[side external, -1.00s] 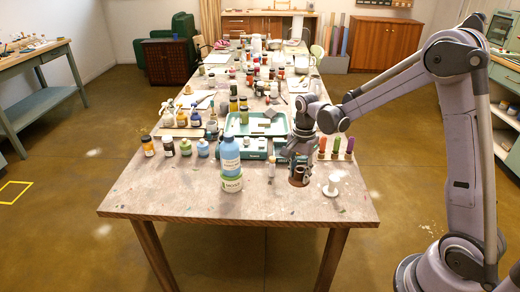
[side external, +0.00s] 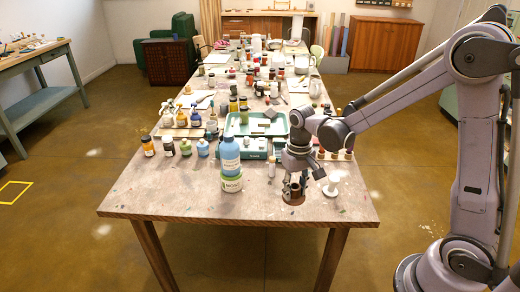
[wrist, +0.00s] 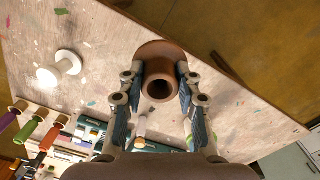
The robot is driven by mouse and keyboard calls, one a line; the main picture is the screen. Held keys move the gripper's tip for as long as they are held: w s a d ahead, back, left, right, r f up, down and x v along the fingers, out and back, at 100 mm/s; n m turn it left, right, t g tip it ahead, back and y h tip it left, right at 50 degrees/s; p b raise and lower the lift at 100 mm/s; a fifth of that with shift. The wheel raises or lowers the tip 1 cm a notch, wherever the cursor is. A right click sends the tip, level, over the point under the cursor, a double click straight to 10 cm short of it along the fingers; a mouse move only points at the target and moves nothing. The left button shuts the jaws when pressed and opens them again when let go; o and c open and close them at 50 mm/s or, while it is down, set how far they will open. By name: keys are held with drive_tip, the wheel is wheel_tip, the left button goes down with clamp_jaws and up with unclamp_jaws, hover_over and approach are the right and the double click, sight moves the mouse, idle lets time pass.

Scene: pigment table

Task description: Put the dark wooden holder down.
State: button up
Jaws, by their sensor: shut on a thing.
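The dark wooden holder (wrist: 160,84) is a brown round piece with a hollow tube and a wider base. In the wrist view it sits between the fingers of my gripper (wrist: 158,92), which is shut on its tube. In the side external view my gripper (side external: 294,188) points down near the front right of the table, with the holder (side external: 293,198) at its fingertips. The holder looks upright and at or very close to the tabletop; I cannot tell whether its base touches.
A white spool-shaped piece (side external: 331,188) stands just right of the holder. A teal tray (side external: 240,124) lies behind. The table's front edge (side external: 240,219) is close, with bare wood before it.

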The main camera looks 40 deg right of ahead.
drive_tip(key=n, duration=0.1)
drive_tip(key=a+n, duration=0.1)
drive_tip(key=s+a+n, duration=0.1)
drive_tip(key=shift+f, duration=0.25)
drive_tip(key=shift+w+a, duration=0.1)
drive_tip(key=w+a, duration=0.4)
drive_tip(key=w, duration=0.5)
drive_tip(key=w+a, duration=0.4)
drive_tip(key=w, duration=0.5)
approach(192, 206)
drive_tip(key=shift+f, duration=2.5)
drive_tip(key=shift+f, duration=0.6)
drive_tip(key=o, duration=1.3)
drive_tip(key=shift+c, duration=0.2)
